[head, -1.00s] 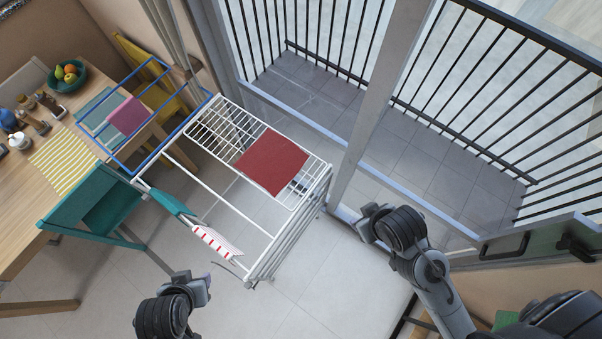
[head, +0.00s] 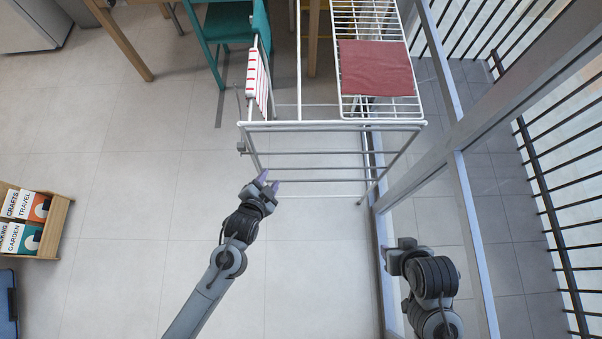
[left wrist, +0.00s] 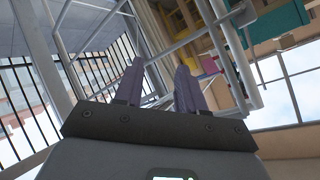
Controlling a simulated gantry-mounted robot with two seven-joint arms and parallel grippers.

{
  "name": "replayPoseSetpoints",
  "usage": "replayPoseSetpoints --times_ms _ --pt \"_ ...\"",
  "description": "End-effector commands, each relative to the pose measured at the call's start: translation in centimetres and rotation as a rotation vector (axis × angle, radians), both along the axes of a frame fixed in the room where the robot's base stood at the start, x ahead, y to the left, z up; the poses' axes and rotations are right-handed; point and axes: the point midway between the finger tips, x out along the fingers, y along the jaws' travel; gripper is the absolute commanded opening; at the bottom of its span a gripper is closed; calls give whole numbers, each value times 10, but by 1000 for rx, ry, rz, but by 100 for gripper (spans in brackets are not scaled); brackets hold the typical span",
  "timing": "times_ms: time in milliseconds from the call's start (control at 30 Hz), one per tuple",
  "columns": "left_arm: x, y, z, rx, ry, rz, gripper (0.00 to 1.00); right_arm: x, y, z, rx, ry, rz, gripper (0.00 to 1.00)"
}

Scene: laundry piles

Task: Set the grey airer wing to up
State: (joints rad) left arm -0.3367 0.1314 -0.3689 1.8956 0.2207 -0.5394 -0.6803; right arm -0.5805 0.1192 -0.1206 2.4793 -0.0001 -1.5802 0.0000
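The white airer (head: 300,127) stands at the top centre of the head view. Its grey wing (head: 310,153) hangs down from the near end, with several grey bars below the white top frame. My left gripper (head: 268,181) is just in front of the wing's lower left part, with its purple fingers apart. In the left wrist view the fingers (left wrist: 158,82) are spread, and airer tubes pass beyond them; I cannot tell whether they touch. My right gripper (head: 390,254) is at the lower right near the glass door frame, and its fingers are mostly hidden.
A red cloth (head: 376,68) lies on the airer's rack and a red-striped cloth (head: 257,80) hangs at its left. A teal chair (head: 228,28) stands behind. The balcony door frame (head: 470,235) runs along the right. A book crate (head: 52,228) is at far left. The floor between is clear.

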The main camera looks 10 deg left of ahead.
Motion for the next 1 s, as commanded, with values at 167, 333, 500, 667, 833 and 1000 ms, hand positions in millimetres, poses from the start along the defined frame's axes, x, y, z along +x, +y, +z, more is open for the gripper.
replayPoseSetpoints --times_ms 167,333,500,667,833,1000 --pt "21 -14 -102 129 -173 -80 40 1 0 -93 0 -3 0 43" --pt "35 -25 -173 274 -345 -145 40 1 0 -160 1 -4 0 43" --pt "43 -35 -239 432 -518 -201 40 1 0 -226 0 -3 0 43" --pt "45 -42 -288 576 -667 -237 40 1 0 -278 -1 -2 0 43" --pt "44 -47 -324 694 -788 -263 40 1 0 -316 -1 -1 0 43" --pt "42 -51 -341 764 -861 -276 40 0 0 -336 -1 -1 0 43"
